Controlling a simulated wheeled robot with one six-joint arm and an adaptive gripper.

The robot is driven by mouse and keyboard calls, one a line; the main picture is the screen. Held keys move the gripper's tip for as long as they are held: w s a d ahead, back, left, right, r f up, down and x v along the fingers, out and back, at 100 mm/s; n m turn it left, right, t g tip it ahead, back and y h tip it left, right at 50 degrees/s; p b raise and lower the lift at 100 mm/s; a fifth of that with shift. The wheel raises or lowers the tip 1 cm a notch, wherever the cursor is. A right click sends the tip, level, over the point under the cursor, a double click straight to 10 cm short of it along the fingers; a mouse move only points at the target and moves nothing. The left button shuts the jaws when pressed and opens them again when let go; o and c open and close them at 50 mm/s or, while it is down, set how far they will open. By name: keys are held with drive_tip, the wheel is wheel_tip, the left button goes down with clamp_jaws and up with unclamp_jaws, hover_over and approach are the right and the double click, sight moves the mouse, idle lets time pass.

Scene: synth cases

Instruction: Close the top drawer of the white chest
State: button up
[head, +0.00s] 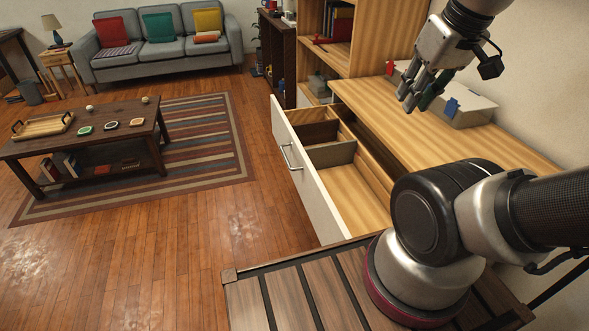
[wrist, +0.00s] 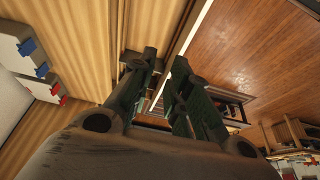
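The top drawer is pulled out of the wood-topped chest (head: 450,140). Its white front (head: 303,185) has a metal handle (head: 290,157) and faces left in the head view. The drawer's inside (head: 352,195) is pale wood with dividers and looks empty where it shows; my arm's base hides its near end. My gripper (head: 417,98) hangs above the chest top, right of the drawer, touching nothing I can see. In the wrist view, my gripper (wrist: 166,62) has a narrow gap between its fingertips and holds nothing. The drawer front's pale edge (wrist: 190,32) shows beyond it.
A pale box (head: 468,108) with a blue clip lies on the chest top against the wall. A tall wooden shelf (head: 368,38) stands behind the drawer. The floor left of the drawer (head: 262,215) is clear, up to the striped rug (head: 205,150) and coffee table (head: 75,142).

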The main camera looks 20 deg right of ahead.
drive_tip(key=w+a+f+g, duration=0.1)
drive_tip(key=w+a+f+n, duration=0.1)
drive_tip(key=f, duration=0.1)
drive_tip(key=a+f+g, duration=0.1)
drive_tip(key=shift+w+a+f+n+g, duration=0.25)
drive_tip(key=shift+w+f+n+g, duration=0.05)
drive_tip(key=shift+w+n, duration=0.1)
clamp_jaws()
drive_tip(key=w+a+f+n+g+h, duration=0.1)
drive_tip(key=w+a+f+n+h, duration=0.1)
drive_tip(key=w+a+f+n, duration=0.8)
drive_tip(key=w+a+f+n+g+h, duration=0.15)
drive_tip(key=w+a+f+n, duration=0.45)
drive_tip(key=w+a+f, duration=0.75)
drive_tip(key=s+d+f, duration=0.1)
drive_tip(key=d+f, duration=1)
drive_tip(key=shift+s+d+f+t+h, duration=0.35)
drive_tip(key=shift+s+t+h, duration=0.05)
drive_tip(key=shift+t+h, duration=0.05)
drive_tip(key=shift+d, duration=0.1)
